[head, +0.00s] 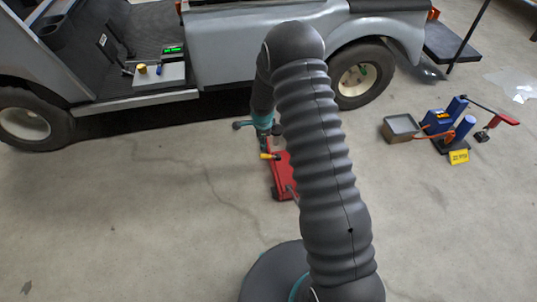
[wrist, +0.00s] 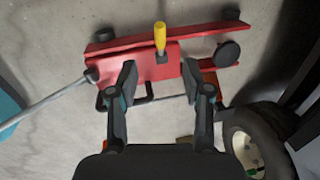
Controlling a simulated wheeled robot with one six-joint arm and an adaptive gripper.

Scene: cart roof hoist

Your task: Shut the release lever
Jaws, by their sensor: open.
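The release lever, a yellow-handled stub, stands on a red floor jack; its handle shows in the head view (head: 267,156) and the wrist view (wrist: 160,38). The jack's red body also shows in the head view (head: 281,178) and in the wrist view (wrist: 205,47). My gripper (wrist: 161,68) is open and empty, its two fingers spread on either side of the lever's line, with the yellow grip just beyond the fingertips. In the head view my arm hides part of the jack and most of the gripper.
A grey cart (head: 235,45) stands behind the jack; its rear wheel (head: 360,76) also shows in the wrist view (wrist: 245,150). A long jack handle (wrist: 50,104) reaches left. A grey tray (head: 401,127) and blue-and-red equipment (head: 437,120) with a yellow tag (head: 459,157) stand right. Floor at left is clear.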

